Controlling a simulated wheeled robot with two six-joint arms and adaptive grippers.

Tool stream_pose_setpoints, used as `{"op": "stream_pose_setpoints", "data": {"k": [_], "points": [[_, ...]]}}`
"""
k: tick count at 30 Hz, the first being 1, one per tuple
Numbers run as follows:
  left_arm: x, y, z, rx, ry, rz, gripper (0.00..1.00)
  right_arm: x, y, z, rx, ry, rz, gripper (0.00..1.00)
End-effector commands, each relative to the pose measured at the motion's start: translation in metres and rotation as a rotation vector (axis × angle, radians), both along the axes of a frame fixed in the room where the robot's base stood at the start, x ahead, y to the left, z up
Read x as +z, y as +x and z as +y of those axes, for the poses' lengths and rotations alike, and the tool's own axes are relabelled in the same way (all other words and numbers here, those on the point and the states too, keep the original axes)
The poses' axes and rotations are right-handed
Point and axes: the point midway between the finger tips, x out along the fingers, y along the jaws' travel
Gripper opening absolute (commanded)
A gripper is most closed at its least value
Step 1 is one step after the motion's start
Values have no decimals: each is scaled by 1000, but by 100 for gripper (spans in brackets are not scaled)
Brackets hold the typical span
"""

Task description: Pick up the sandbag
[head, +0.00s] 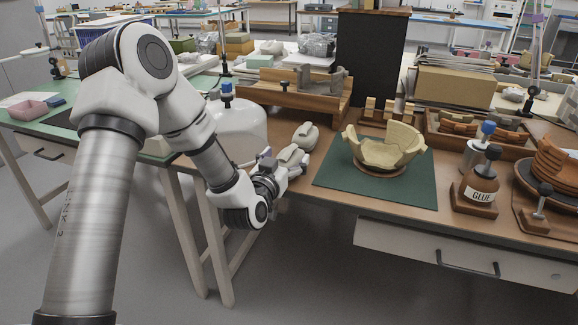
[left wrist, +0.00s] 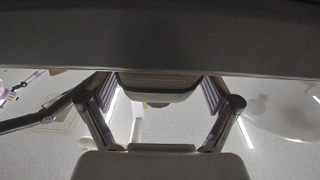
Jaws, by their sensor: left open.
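Two beige sandbags lie at the left edge of the brown workbench in the head view. One sandbag (head: 306,135) is farther back, and the other sandbag (head: 291,155) is nearer, right by my left gripper (head: 293,169). My left gripper reaches in from the left, low at the bench's front edge. Its fingers are apart in the left wrist view (left wrist: 160,92), with a dull grey-beige shape between them that I cannot identify for sure. I cannot tell whether the fingers touch the nearer bag. My right gripper is not in view.
A partly rebuilt bowl (head: 384,148) stands on a green mat (head: 335,180) to the right. A glue bottle (head: 480,182) stands farther right. A white rounded vessel (head: 238,125) is left of the bags, and a wooden tray (head: 285,97) is behind them.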

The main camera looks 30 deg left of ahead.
Motion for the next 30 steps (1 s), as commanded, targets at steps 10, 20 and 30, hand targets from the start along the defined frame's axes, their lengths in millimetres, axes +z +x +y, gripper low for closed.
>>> {"op": "stream_pose_setpoints", "data": {"k": [10,20,30], "points": [[0,11,2,-1,0,2,71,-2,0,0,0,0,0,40],[1,11,2,-1,0,-1,0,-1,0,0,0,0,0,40],[15,11,2,0,1,-4,0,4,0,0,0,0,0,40]]}}
